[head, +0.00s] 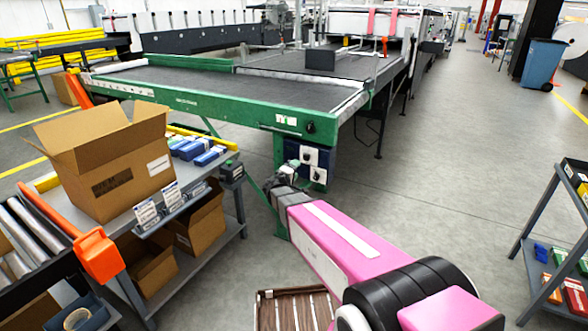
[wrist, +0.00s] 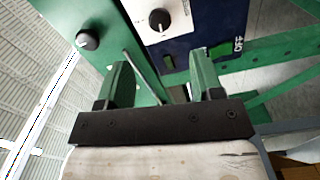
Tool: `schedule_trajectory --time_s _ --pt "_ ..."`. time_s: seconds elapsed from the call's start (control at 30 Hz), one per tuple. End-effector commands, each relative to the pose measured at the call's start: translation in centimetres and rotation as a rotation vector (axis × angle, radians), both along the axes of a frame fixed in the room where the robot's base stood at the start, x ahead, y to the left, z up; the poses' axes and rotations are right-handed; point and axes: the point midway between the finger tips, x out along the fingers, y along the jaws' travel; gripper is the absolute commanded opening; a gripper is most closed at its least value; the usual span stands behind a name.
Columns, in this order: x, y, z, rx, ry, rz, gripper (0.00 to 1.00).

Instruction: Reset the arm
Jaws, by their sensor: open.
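My pink arm (head: 335,240) reaches from the lower right toward the green-framed conveyor machine (head: 190,98). My gripper (head: 284,174) is small at the arm's far end, in front of the machine's dark blue control box (head: 314,164). In the wrist view my gripper (wrist: 162,75) has its two green fingers apart, with nothing between them. Beyond the fingers are the green frame (wrist: 62,32), a black knob (wrist: 88,39) and a white panel with a dial (wrist: 160,20). I cannot tell how far the fingertips are from the box.
An open cardboard box (head: 112,170) stands on a grey packing table (head: 222,212) at left, with blue packs (head: 190,148) nearby. A slatted brown thing (head: 294,308) is below my arm. A shelf cart (head: 545,240) stands at right. The floor (head: 445,160) between is clear.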

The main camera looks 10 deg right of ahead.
Motion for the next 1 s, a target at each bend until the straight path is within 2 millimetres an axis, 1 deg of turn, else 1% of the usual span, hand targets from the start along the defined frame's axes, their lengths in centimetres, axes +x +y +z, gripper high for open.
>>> schedule_trajectory --time_s 0.07,0.13,0.27,0.37,0.4,0.47,0.6,0.67,0.7,0.77,0.8,0.87,0.9,1.0 --pt "-0.2 -0.3 0.0 0.008 0.005 -0.009 0.60" --pt "-0.8 -1.0 -0.2 0.030 0.016 -0.031 0.60" --pt "-2.8 -3.5 -0.9 0.111 0.061 -0.114 0.60" --pt "-5.1 -5.8 -2.0 0.206 0.118 -0.201 0.60" --pt "-6.2 -6.8 -2.5 0.248 0.144 -0.239 0.60" --pt "-7.8 -7.9 -3.2 0.314 0.186 -0.292 0.60" --pt "-12.1 -10.1 -5.2 0.485 0.299 -0.413 0.60" --pt "-13.9 -10.6 -6.0 0.561 0.350 -0.458 0.60" --pt "-15.2 -10.9 -6.5 0.616 0.385 -0.487 0.60" --pt "-17.0 -11.0 -7.2 0.696 0.438 -0.523 0.60" --pt "-18.2 -11.0 -7.6 0.751 0.474 -0.546 0.60" --pt "-20.0 -10.8 -8.1 0.837 0.528 -0.574 0.60" --pt "-21.1 -10.5 -8.4 0.893 0.564 -0.589 0.60" --pt "-23.8 -9.6 -8.9 1.039 0.652 -0.615 0.60"
